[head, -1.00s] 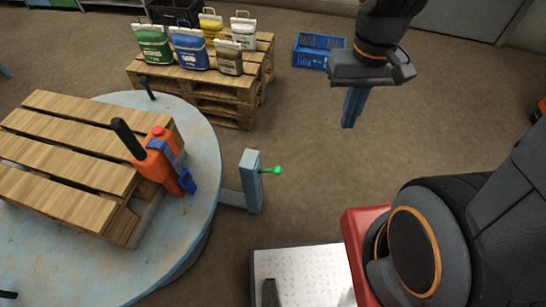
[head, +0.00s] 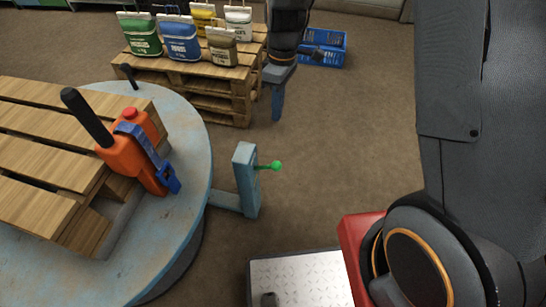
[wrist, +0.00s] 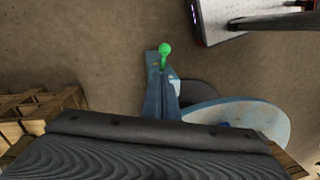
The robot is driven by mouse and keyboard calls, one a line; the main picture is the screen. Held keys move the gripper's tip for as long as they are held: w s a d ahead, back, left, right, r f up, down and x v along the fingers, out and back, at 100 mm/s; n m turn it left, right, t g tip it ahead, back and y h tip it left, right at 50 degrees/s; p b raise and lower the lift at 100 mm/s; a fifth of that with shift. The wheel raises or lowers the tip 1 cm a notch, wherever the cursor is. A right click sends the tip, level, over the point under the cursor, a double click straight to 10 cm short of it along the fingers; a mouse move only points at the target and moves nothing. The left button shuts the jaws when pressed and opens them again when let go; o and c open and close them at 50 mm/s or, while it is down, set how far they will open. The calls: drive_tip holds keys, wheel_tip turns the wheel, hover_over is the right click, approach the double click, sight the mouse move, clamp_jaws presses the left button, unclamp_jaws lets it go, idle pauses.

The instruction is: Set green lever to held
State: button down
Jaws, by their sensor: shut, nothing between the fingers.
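The green lever (head: 275,166) is a short stick with a round green knob on the side of a blue-grey post (head: 246,180), and it points right in the head view. The post is joined to the round blue-grey table (head: 196,215). In the wrist view the green knob (wrist: 165,48) shows just beyond my fingers. My gripper (head: 277,116) is shut and empty, with blue fingers pointing down. In the head view it hangs above and beyond the lever, apart from it. In the wrist view the fingers (wrist: 161,100) cover part of the post.
A wooden pallet (head: 50,155) and an orange tool (head: 130,150) with a black handle lie on the round table. Sacks (head: 181,40) stand on stacked pallets (head: 225,95) behind. A blue crate (head: 325,55) is on the floor. Floor right of the lever is clear.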

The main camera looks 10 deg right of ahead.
drive_tip(key=shift+n, duration=0.8)
drive_tip(key=f, duration=0.1)
drive_tip(key=w+a+f, duration=0.1)
drive_tip(key=a+f, duration=0.1)
drive_tip(key=shift+w+f+b, duration=0.25)
drive_tip(key=shift+w+b, duration=0.1)
drive_tip(key=shift+f, duration=0.1)
drive_tip(key=b, duration=0.2)
hover_over(267, 167)
drive_tip(key=w+d, duration=0.2)
wheel_tip(267, 167, down, 12)
drive_tip(key=shift+s+d+f, duration=0.2)
drive_tip(key=shift+f, duration=0.05)
